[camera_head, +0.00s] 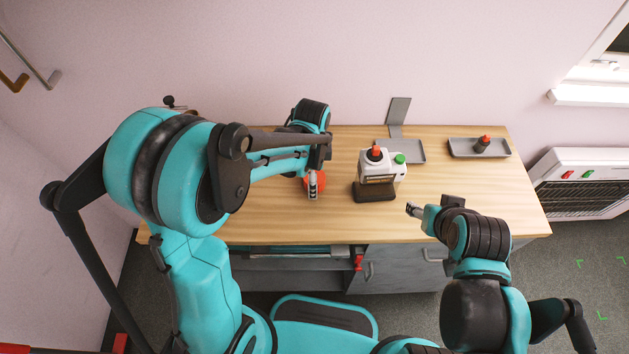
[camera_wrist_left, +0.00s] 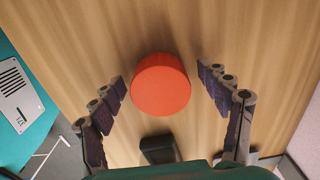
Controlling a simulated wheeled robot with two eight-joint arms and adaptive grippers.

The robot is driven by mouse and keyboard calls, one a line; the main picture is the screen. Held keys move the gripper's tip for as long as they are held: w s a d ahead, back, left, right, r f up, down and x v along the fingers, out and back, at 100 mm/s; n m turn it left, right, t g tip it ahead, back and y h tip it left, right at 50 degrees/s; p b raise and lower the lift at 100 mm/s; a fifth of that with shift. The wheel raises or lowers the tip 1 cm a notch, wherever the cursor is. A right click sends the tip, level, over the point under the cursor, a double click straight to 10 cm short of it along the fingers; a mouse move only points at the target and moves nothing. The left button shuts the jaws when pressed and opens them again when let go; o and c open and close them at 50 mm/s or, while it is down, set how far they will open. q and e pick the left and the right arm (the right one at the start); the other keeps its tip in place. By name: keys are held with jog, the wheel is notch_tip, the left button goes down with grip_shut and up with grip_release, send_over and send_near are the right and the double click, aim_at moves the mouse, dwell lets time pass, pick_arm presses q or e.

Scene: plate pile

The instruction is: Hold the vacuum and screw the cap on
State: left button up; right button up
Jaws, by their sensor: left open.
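The white vacuum (camera_head: 392,168) stands upright on its dark base near the middle of the table, with a black-and-red knob and a green knob on top. A round red cap (camera_head: 320,181) lies on the table to its left; it also shows in the left wrist view (camera_wrist_left: 160,84). My left gripper (camera_head: 313,186) is over the cap, partly hiding it in the head view. In the wrist view its open fingers (camera_wrist_left: 162,80) are on either side of the cap with gaps. My right gripper (camera_head: 413,210) is right of the vacuum, near the front edge, apart from it; its jaws are too small to read.
A grey tray (camera_head: 417,152) with an upright grey plate (camera_head: 398,111) is behind the vacuum. Another grey tray (camera_head: 461,151) at the back right holds a dark, red-topped item (camera_head: 482,144). The wooden table (camera_head: 490,205) is clear at the right.

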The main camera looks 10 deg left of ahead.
pick_arm(q)
jog(key=shift+r, duration=0.1)
jog(key=c, duration=1)
notch_tip(320, 180, up, 10)
jog(key=p, duration=0.3)
